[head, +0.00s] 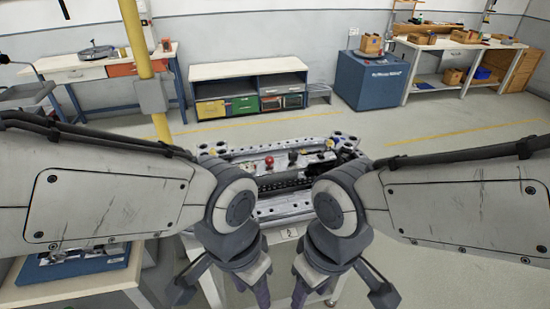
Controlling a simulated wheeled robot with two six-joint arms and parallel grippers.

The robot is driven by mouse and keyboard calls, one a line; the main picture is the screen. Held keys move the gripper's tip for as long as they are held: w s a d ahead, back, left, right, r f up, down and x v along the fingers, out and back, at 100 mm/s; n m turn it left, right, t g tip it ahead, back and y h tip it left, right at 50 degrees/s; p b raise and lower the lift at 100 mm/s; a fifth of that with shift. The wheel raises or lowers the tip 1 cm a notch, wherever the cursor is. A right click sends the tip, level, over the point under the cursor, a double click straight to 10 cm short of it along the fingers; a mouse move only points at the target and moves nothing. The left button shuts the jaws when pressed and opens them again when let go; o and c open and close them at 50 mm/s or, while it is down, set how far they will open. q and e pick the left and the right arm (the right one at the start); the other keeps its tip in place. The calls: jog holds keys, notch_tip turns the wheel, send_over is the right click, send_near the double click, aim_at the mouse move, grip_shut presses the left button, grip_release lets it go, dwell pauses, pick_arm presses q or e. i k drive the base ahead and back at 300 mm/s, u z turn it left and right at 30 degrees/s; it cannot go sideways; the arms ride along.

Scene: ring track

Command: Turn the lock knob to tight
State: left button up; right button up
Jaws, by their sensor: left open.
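A grey metal ring-track fixture (285,211) stands on a light stand in the centre, beyond and between my two arms. A small red round knob (269,161) stands up near its back edge, with a small dark part (293,157) to its right. I cannot tell which part is the lock knob or how it is turned. My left gripper (222,292) is open and empty at the bottom, in front of the fixture and apart from the knob. My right gripper (341,292) also looks open and empty at the bottom.
A yellow post (146,75) rises at the left. A low cabinet with coloured drawers (242,106), a blue box (368,82) and workbenches (425,44) line the back. A side table (70,292) stands at the lower left. The floor behind the fixture is clear.

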aim_at(269, 160)
jog(key=z, duration=0.1)
jog(key=i, duration=0.95)
jog(key=u, duration=0.3)
